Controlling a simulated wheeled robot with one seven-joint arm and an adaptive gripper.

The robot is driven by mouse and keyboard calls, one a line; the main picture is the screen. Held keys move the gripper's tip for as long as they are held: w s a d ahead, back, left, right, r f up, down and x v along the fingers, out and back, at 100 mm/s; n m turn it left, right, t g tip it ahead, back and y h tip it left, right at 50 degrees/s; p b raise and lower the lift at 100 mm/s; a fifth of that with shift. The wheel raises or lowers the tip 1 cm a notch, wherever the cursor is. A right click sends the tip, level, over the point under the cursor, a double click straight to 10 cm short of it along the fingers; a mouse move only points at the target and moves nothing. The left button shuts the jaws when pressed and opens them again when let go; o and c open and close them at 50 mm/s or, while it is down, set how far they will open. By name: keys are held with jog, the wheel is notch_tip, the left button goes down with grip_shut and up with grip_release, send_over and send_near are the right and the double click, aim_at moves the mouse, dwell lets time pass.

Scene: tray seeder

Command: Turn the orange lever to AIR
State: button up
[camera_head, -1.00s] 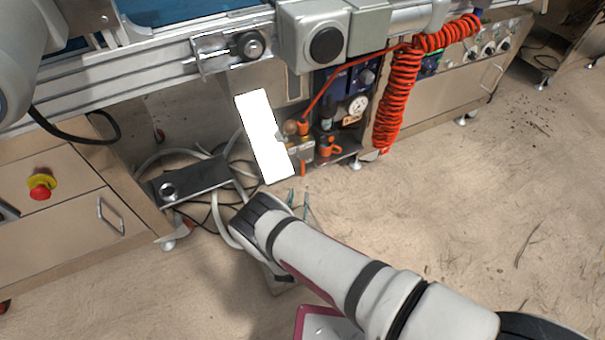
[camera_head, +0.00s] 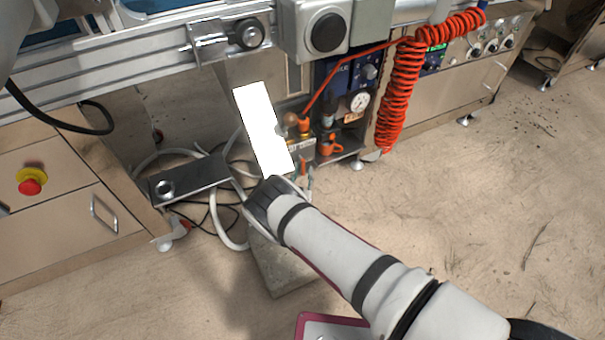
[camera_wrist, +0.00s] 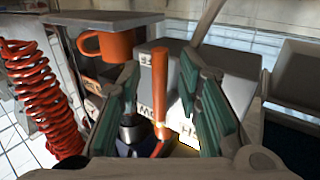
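The orange lever (camera_wrist: 160,88) stands upright in the middle of the wrist view, in front of a grey block with partly hidden lettering. In the head view the lever (camera_head: 303,166) is a small orange bar below the valve. My gripper (camera_wrist: 162,75) is open, its green-padded fingers on either side of the lever, with gaps between pads and lever. In the head view my gripper (camera_head: 308,178) is just below the lever and its fingers are partly hidden. The word AIR cannot be read.
An orange cup (camera_wrist: 107,46) hangs or stands close behind on the left; it also shows in the head view (camera_head: 330,146). A red coiled hose (camera_head: 398,95) hangs to the right. A white panel (camera_head: 263,130) is left of the valve. A pressure gauge (camera_head: 359,102) is nearby.

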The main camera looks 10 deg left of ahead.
grip_shut()
jog(key=shift+s, duration=0.1)
jog(key=shift+s+a+r+m+g+y+p, duration=0.4)
jog(key=shift+r+m+g+y+p, duration=0.6)
jog(key=shift+m, duration=0.85)
jog(key=shift+s+a+r+m+g+y+p, duration=0.2)
jog(key=shift+a+r+m+g+y+p, duration=0.4)
jog(key=shift+m+g+y+p, duration=0.8)
jog(key=shift+s+a+r+m+g+y+p, duration=0.35)
jog(key=shift+r+m+g+y+p, duration=0.4)
jog(key=shift+m+g+p, duration=1)
jog(key=shift+a+r+m+g+b, duration=0.1)
jog(key=shift+m+g+b, duration=0.15)
jog(key=shift+m+b, duration=0.3)
jog(key=shift+o, duration=0.2)
grip_release()
